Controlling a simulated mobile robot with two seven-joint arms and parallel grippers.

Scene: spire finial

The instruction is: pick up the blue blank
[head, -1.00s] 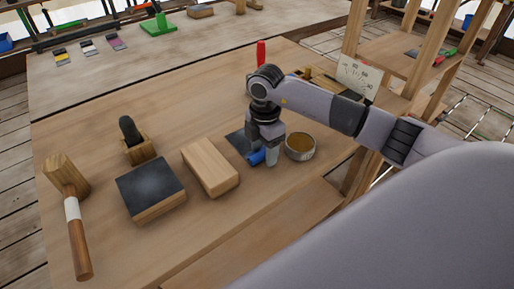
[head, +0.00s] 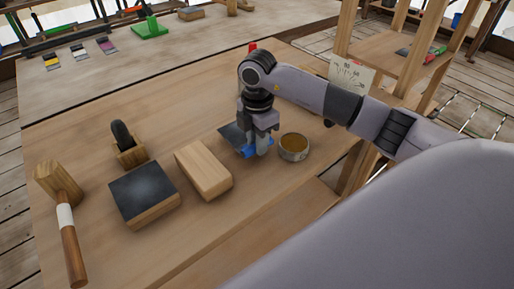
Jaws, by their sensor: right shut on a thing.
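The blue blank (head: 248,153) is a small blue piece, partly hidden by the fingers of my right gripper (head: 257,150). The right gripper points down and is shut on the blank, low over the dark square sheet (head: 230,132) on the workbench. I cannot tell whether the blank still touches the sheet. My left gripper is not in the view.
A round tin (head: 294,147) with brown contents stands close right of the gripper. Left of it lie a wooden block (head: 203,171), a dark-topped block (head: 144,194), a dark tool in a wooden holder (head: 124,138) and a mallet (head: 66,225). A card (head: 351,74) stands behind my right arm.

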